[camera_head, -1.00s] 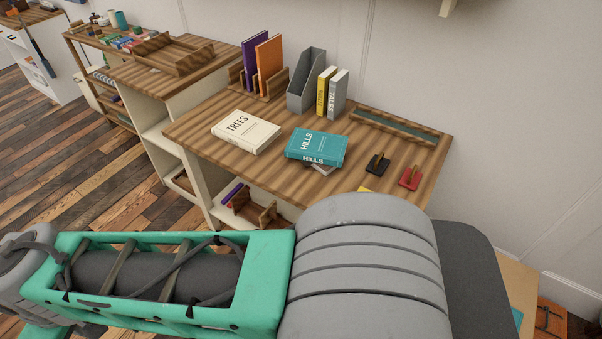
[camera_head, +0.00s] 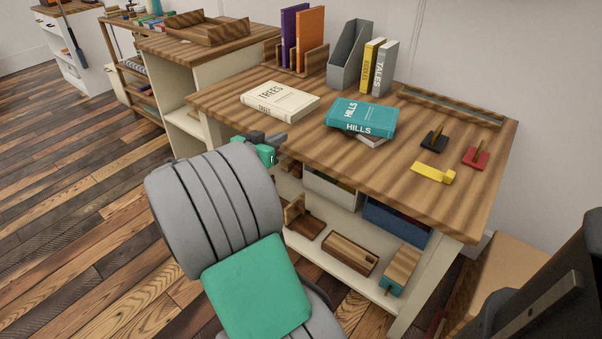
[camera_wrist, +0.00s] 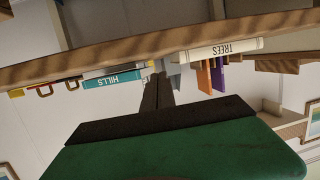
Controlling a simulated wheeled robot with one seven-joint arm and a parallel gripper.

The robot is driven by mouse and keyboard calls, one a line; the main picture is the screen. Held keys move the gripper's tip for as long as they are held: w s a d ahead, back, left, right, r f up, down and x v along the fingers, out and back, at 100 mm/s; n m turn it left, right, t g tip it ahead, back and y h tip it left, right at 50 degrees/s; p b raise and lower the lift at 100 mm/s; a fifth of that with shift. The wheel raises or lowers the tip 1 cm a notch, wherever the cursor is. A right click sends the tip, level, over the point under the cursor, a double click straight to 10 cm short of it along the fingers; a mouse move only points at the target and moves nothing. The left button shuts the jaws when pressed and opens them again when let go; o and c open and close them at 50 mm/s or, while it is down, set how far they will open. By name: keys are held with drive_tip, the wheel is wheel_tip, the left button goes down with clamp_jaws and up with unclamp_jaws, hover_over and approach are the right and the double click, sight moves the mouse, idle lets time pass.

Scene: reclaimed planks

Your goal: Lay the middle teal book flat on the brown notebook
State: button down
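A teal book titled HILLS (camera_head: 362,117) lies flat on the plank table, on top of a smaller, mostly hidden book with pale page edges (camera_head: 372,141). The teal book also shows in the upside-down wrist view (camera_wrist: 112,80). I cannot make out a brown notebook for certain; the lower book's cover is mostly covered. My gripper (camera_head: 268,146) is outside the table's front edge, left of and apart from the teal book. In the wrist view its dark fingers (camera_wrist: 158,90) stand close together with nothing seen between them.
A cream TREES book (camera_head: 280,100) lies left of the teal book. Behind stand purple and orange books (camera_head: 305,42), a grey file holder (camera_head: 349,55), and yellow and grey books (camera_head: 377,68). Black, red and yellow pieces (camera_head: 433,172) are at right. The table's front strip is clear.

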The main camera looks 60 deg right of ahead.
sight(311, 141)
drive_tip(key=s+d+h, duration=0.1)
drive_tip(key=s+d+m+g+h+b, duration=0.1)
drive_tip(key=s+d, duration=0.1)
drive_tip(key=s+d+f+g, duration=0.1)
drive_tip(key=shift+s+d+m+h+b, duration=0.15)
drive_tip(key=shift+s+m+h+b, duration=0.15)
drive_tip(key=shift+m+h, duration=0.1)
drive_tip(key=shift+d+r+p, duration=0.2)
drive_tip(key=shift+d+p, duration=0.1)
drive_tip(key=shift+d, duration=0.05)
drive_tip(key=d+p, duration=0.1)
drive_tip(key=d, duration=0.1)
drive_tip(key=s+d+p, duration=0.1)
drive_tip(key=d, duration=0.1)
drive_tip(key=shift+d, duration=0.3)
drive_tip(key=shift+d+f, duration=0.15)
drive_tip(key=shift+d, duration=0.5)
drive_tip(key=shift+s+d, duration=0.15)
drive_tip(key=shift+d, duration=0.85)
drive_tip(key=shift+w+a+f+b, duration=0.15)
drive_tip(key=shift+a+b, duration=0.3)
drive_tip(key=shift+a, duration=0.3)
drive_tip(key=shift+w+a+r+b, duration=0.15)
drive_tip(key=shift+a+b, duration=0.25)
drive_tip(key=shift+a, duration=0.85)
